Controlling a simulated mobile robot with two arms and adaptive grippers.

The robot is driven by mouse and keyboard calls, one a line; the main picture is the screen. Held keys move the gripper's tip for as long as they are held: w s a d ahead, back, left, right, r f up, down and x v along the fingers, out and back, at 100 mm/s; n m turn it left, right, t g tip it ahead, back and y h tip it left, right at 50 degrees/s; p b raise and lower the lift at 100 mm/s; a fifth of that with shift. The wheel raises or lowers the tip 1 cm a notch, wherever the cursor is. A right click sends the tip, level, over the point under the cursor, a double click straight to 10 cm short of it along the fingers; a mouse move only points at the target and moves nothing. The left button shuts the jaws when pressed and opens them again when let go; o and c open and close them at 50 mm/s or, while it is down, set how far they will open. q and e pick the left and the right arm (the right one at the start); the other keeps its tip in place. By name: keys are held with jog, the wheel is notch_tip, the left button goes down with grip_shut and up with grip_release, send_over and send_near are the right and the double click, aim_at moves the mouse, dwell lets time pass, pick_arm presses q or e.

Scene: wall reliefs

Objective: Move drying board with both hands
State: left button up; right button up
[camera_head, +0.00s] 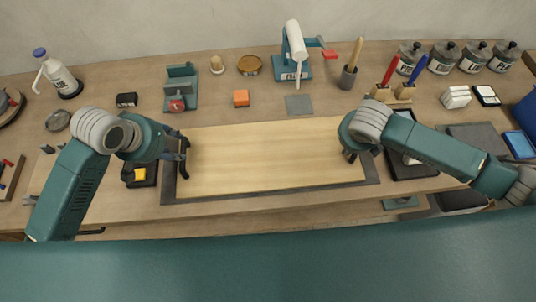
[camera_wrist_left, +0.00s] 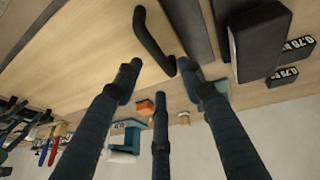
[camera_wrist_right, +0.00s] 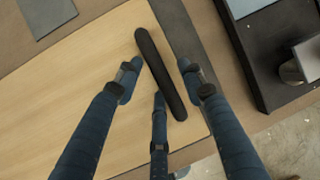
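The drying board (camera_head: 270,160) is a long pale wooden board lying flat on a dark grey mat (camera_head: 372,170) on the bench. It has a black bar handle at each end. My left gripper (camera_head: 183,148) is at the left end. In the left wrist view the black handle (camera_wrist_left: 153,38) runs between its spread fingertips, with its lower end nearest them. My right gripper (camera_head: 350,152) is at the right end and hides that handle in the head view. In the right wrist view its open fingers lie either side of the black handle (camera_wrist_right: 160,75). Contact cannot be told.
A dark tray (camera_head: 410,168) stands close right of the board. A small black tray with a yellow block (camera_head: 140,174) is close left. An orange block (camera_head: 241,98), a grey plate (camera_head: 299,105) and a teal press (camera_head: 295,62) stand behind. The board's top is clear.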

jog(key=shift+r, duration=0.2)
pick_arm(q)
jog(key=v, duration=0.5)
pick_arm(e)
jog(key=v, duration=1.1)
jog(key=shift+s+r, duration=0.2)
jog(key=shift+r, duration=0.05)
pick_arm(q)
jog(key=shift+s+f, duration=0.1)
pick_arm(e)
jog(key=shift+a+f, duration=0.1)
